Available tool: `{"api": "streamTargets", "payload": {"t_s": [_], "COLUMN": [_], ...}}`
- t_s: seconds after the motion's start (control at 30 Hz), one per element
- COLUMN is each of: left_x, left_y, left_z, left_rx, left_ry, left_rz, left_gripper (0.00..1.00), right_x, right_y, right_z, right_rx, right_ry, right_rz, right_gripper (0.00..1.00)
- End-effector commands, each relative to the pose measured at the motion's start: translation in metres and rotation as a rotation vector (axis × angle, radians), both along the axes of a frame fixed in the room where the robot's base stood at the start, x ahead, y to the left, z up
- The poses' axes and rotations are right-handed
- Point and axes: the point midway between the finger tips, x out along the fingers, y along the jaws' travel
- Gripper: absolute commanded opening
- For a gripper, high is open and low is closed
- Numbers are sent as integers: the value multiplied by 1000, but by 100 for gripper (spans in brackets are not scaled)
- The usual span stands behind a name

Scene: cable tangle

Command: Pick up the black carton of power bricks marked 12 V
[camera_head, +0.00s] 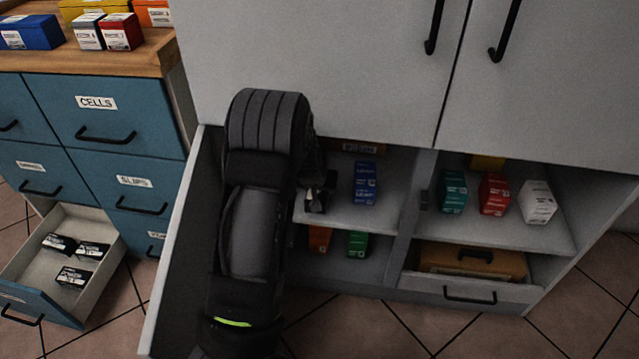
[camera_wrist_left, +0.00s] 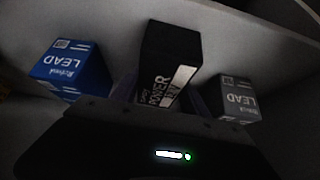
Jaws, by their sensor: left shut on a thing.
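In the head view my left arm reaches down into the open cabinet, and the gripper (camera_head: 318,188) is at the upper left shelf. The carton is mostly hidden there by my arm and gripper. In the wrist view a blue LEAD carton (camera_wrist_left: 72,68) stands to its left and a grey LEAD carton (camera_wrist_left: 235,98) to its right. My right gripper is out of view.
The cabinet shelf (camera_head: 395,205) also holds the blue carton (camera_head: 365,183) close to my gripper. A divider (camera_head: 410,215) separates teal, red and white cartons on the right. Orange and green cartons stand below. An open drawer (camera_head: 118,262) at lower left holds three black cartons.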

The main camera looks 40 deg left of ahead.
Motion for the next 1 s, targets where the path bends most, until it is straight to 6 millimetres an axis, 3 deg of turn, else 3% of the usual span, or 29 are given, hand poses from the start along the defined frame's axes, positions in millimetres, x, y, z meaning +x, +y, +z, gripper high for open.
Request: {"api": "streamTargets", "payload": {"t_s": [0.7, 1.0], "left_x": [-116, -144], "left_y": [-65, -80], "left_z": [3, 2], "left_rx": [0, 0], "left_ry": [-3, -3], "left_rz": [0, 0], "left_gripper": [0, 0], "right_x": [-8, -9], "right_y": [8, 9], "right_z": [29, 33], "right_rx": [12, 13], "right_ry": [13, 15], "right_rz": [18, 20], "right_gripper": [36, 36]}}
